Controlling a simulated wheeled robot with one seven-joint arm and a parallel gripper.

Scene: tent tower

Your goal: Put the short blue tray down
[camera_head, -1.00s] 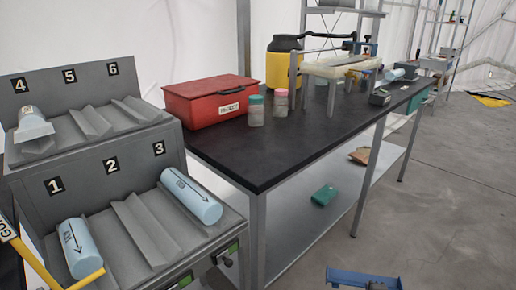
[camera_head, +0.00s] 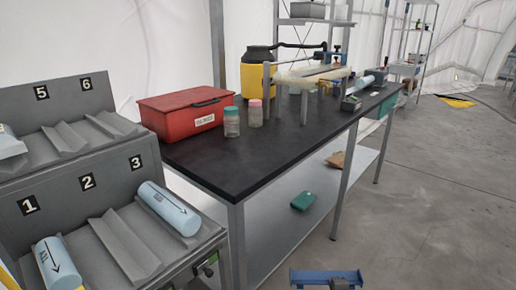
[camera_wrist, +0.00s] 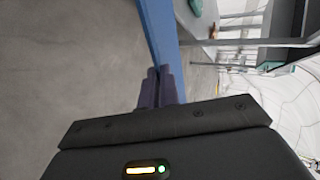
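The short blue tray (camera_head: 312,277) shows at the bottom edge of the head view, above the floor in front of the table. In the wrist view the tray (camera_wrist: 158,28) is a long blue strip running up from my fingertips. My gripper (camera_wrist: 160,76) has its two dark fingers close together on the tray's edge. The tray's inside and underside are hidden, and its lower part is cut off in the head view.
A black-topped table (camera_head: 245,180) has a grey lower shelf (camera_head: 270,235) with a green item (camera_head: 303,201) on it. A red box (camera_head: 185,113) and two jars stand on top. A numbered rack (camera_head: 110,200) with blue cylinders is at left. Open floor (camera_head: 430,210) lies at right.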

